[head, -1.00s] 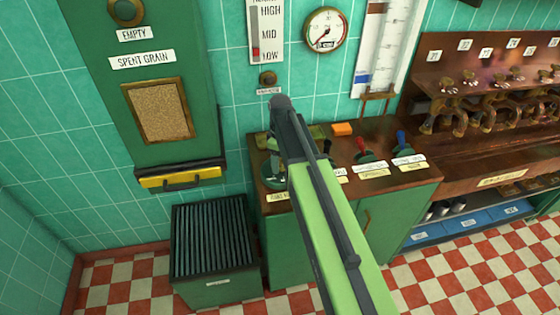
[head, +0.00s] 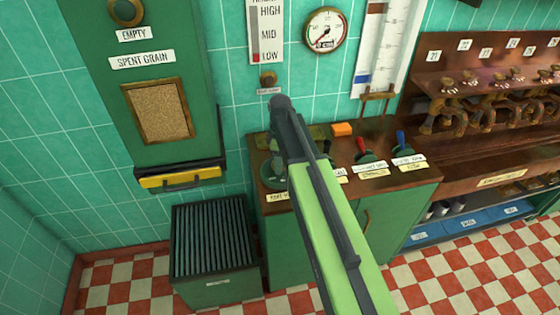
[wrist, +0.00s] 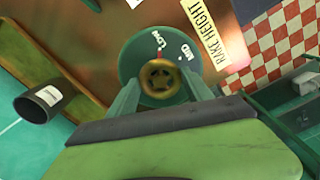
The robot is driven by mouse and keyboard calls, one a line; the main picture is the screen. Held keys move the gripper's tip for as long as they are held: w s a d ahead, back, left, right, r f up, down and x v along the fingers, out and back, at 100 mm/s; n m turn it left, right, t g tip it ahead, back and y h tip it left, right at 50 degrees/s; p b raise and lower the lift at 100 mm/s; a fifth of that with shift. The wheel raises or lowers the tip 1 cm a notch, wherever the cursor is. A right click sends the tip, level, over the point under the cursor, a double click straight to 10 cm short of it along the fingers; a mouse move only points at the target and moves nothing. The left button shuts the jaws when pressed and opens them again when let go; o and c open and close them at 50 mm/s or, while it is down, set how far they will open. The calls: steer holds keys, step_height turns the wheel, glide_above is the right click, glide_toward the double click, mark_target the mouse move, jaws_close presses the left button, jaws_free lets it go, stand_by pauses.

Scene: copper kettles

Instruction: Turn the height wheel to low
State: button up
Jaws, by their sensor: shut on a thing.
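The height wheel in the wrist view is a brass wheel (wrist: 160,78) on a round green dial (wrist: 135,62). My gripper (wrist: 160,88) is shut on the brass wheel, one finger at each side. In the head view my arm hides most of the dial (head: 267,180). The wall height gauge (head: 267,30) reads HIGH, MID, LOW; its red bar is short and sits by LOW.
Red and blue levers (head: 362,148) stand to the right on the same wooden counter (head: 425,178). An orange block (head: 342,129) lies at the back. A dark slatted bin (head: 215,240) stands on the floor to the left. A dark cup-like part (wrist: 40,102) shows at wrist-view left.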

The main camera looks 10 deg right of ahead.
steer(key=o, duration=1.4)
step_height(320, 180, up, 18)
steer(key=p, duration=1.7)
steer(key=shift+f, duration=0.25)
